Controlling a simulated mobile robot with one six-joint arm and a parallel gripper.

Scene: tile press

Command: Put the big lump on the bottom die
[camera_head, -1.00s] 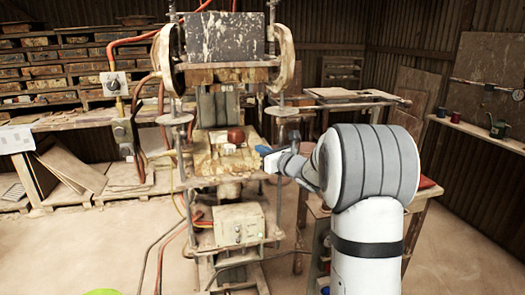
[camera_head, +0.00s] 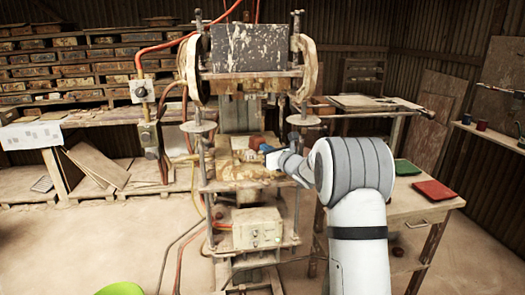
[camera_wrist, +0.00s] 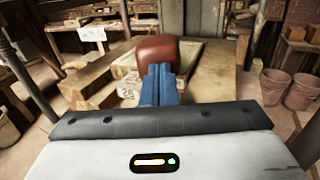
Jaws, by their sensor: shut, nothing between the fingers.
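The big lump (camera_wrist: 158,51) is a smooth reddish-brown block. In the wrist view it rests on the pale bottom die (camera_wrist: 196,62), just beyond my fingertips. In the head view the lump (camera_head: 257,141) shows partly, in the middle of the press, behind my gripper. My gripper (camera_head: 267,149) reaches in from the right at the height of the lump. Its blue fingers (camera_wrist: 160,74) are shut together with nothing between them. They overlap the lump's lower front face in the wrist view; I cannot tell whether they touch it.
The press's dark upper block (camera_head: 248,46) hangs above the lump, between two upright posts. A table at the right holds a green tray (camera_head: 407,167) and a red tray (camera_head: 432,189). A control box (camera_head: 257,228) sits low on the press. Open floor lies at the left.

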